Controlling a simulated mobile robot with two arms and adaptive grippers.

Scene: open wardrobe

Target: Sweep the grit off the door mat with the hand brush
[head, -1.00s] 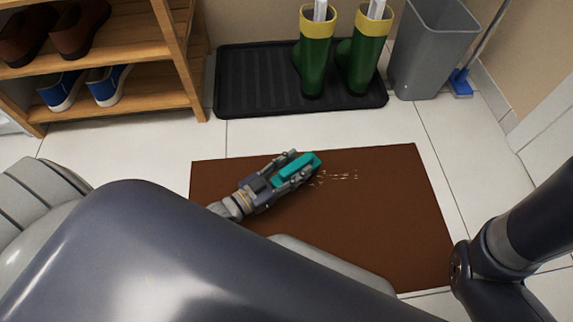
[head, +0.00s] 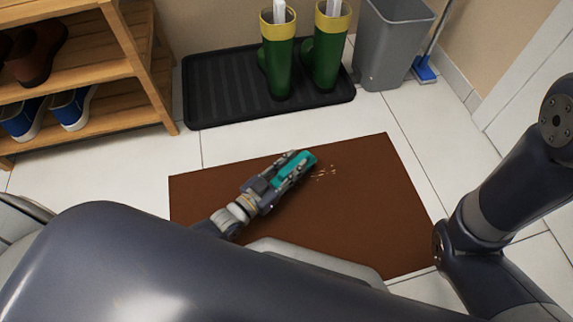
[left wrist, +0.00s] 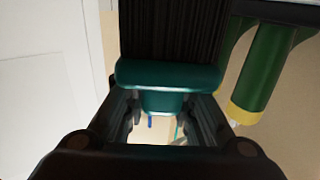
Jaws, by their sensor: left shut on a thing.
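The brown door mat (head: 350,220) lies flat on the tiles in the head view. A small patch of pale grit (head: 325,172) lies on its upper middle part. My left gripper (head: 284,174) is over the mat, shut on the teal hand brush (head: 297,167), whose end is just left of the grit. In the left wrist view the brush's teal body (left wrist: 168,75) and dark bristles (left wrist: 172,30) show between the fingers. Whether the bristles touch the mat cannot be told. My right gripper is out of view; only its arm shows at the right.
A black boot tray (head: 225,95) with green boots (head: 277,65) stands behind the mat. A wooden shoe rack (head: 145,85) is at the left. A grey bin (head: 388,50) and blue broom (head: 424,70) stand back right. Bare tiles surround the mat.

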